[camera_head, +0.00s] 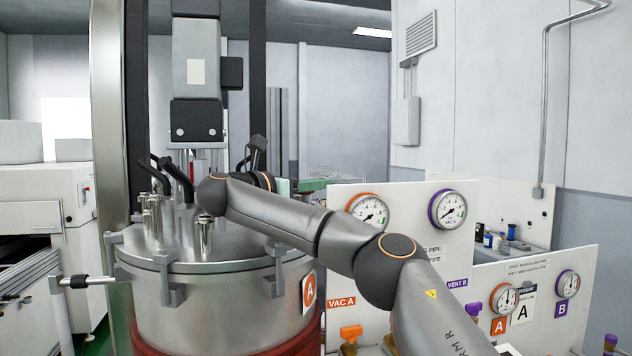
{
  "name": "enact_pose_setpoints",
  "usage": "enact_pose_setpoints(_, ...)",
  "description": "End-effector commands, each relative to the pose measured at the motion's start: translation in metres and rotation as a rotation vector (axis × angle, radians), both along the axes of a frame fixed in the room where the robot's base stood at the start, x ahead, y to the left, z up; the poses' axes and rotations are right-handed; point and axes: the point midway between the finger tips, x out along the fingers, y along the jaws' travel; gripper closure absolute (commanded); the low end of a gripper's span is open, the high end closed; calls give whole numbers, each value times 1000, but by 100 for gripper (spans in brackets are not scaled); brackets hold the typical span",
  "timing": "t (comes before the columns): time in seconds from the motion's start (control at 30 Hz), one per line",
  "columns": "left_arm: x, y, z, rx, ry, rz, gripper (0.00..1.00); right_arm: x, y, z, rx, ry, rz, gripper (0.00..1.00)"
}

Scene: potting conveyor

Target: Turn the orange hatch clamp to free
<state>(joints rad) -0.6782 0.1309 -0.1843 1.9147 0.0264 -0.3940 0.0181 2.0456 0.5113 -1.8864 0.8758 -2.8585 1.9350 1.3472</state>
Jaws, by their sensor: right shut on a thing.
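The orange hatch clamp cannot be made out in this view. My right arm reaches in from the lower right, across the vessel's lid (250,257), and its far end bends back to the right behind the forearm. My right gripper (293,186) is small and mostly hidden there, beyond the lid's right side. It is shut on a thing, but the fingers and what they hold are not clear. My left gripper is not in view.
The steel vessel (200,315) carries lid clamps, metal posts and black levers (178,177) under a tall motor (196,65). On the right, white panels (335,262) carry gauges (447,209) and orange and purple valve knobs (351,332). A green part (313,184) lies beyond the arm.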

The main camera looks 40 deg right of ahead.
Motion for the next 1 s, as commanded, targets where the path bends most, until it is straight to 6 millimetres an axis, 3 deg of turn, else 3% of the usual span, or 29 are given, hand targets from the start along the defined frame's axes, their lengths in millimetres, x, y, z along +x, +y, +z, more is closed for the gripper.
enact_pose_setpoints(0.13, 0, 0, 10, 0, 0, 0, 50, -2, 0, 3, -1, -1, -58, 100)
enact_pose_setpoints(0.53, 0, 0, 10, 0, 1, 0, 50, -3, 0, 2, -3, -4, -76, 100)
enact_pose_setpoints(0.57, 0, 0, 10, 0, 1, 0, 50, -3, 0, 2, -3, -4, -76, 83)
enact_pose_setpoints(0.8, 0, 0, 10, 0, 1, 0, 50, -3, 0, 1, -2, -2, -76, 56)
enact_pose_setpoints(1.0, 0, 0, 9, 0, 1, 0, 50, -3, 0, 1, -1, -2, -76, 56)
